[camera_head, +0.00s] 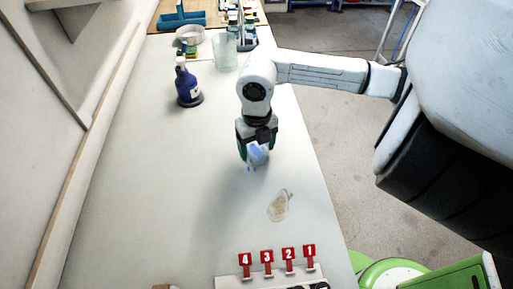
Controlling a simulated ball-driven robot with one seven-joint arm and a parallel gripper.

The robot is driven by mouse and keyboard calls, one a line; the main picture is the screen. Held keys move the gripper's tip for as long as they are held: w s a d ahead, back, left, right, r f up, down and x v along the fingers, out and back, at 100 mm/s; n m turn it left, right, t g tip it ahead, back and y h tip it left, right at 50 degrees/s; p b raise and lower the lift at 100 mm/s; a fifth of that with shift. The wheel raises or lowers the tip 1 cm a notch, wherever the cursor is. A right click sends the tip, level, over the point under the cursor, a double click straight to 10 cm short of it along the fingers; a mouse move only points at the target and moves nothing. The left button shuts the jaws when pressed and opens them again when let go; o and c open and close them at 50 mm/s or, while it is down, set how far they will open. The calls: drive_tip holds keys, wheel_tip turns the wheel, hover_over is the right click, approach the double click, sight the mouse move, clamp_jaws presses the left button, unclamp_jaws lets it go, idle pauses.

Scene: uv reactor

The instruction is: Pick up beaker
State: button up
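My gripper (254,152) points down over the middle right of the white bench. A small translucent pale-blue piece (257,155) shows right at its fingertips, tilted. It looks like a small glass vessel, perhaps a beaker, but it is too small to be sure. One green finger shows on its left; the other is mostly hidden, so I cannot tell whether the fingers are closed on it. A clear glass vessel (224,52), tall and beaker-like, stands upright at the back of the bench. A clear, flattish object with a yellowish tint (279,205) rests on the bench in front of my gripper.
A dark blue bottle (188,85) stands at the back left. A round white dish (190,35) and a blue tray (182,19) are farther back. A rack with red numbered tags (278,262) sits at the front edge. The bench's left middle is clear.

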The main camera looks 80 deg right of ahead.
drive_tip(key=c, duration=0.6)
drive_tip(key=shift+r, duration=0.15)
